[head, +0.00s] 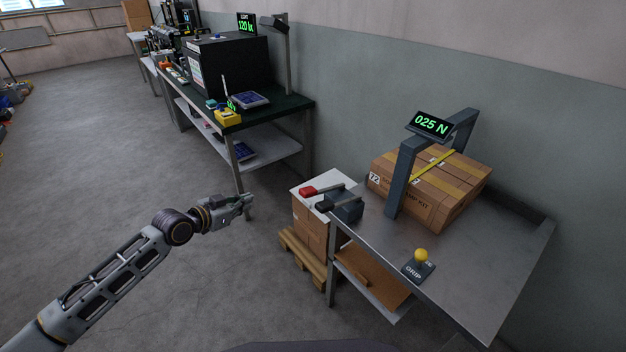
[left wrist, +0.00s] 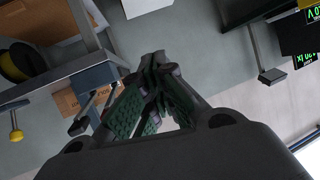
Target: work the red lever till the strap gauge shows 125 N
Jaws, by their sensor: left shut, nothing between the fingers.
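The red lever (head: 308,191) sticks out to the left from a dark blue-grey block (head: 346,206) at the left edge of the metal table. A second lever with a black grip (head: 324,206) lies beside it. The strap gauge (head: 431,123) on a grey frame reads 025 N. A yellow strap (head: 433,164) crosses a cardboard box (head: 438,196) under that frame. My left gripper (head: 250,198) is shut and empty, in the air left of the red lever and apart from it. Its closed fingers also show in the left wrist view (left wrist: 155,65). My right gripper is out of view.
A yellow ball knob (head: 421,255) on a plate marked GRIP stands at the table's front. Cartons on a wooden pallet (head: 308,258) stand beneath the levers. A green-topped bench (head: 283,110) with a black cabinet stands behind. Open floor lies to the left.

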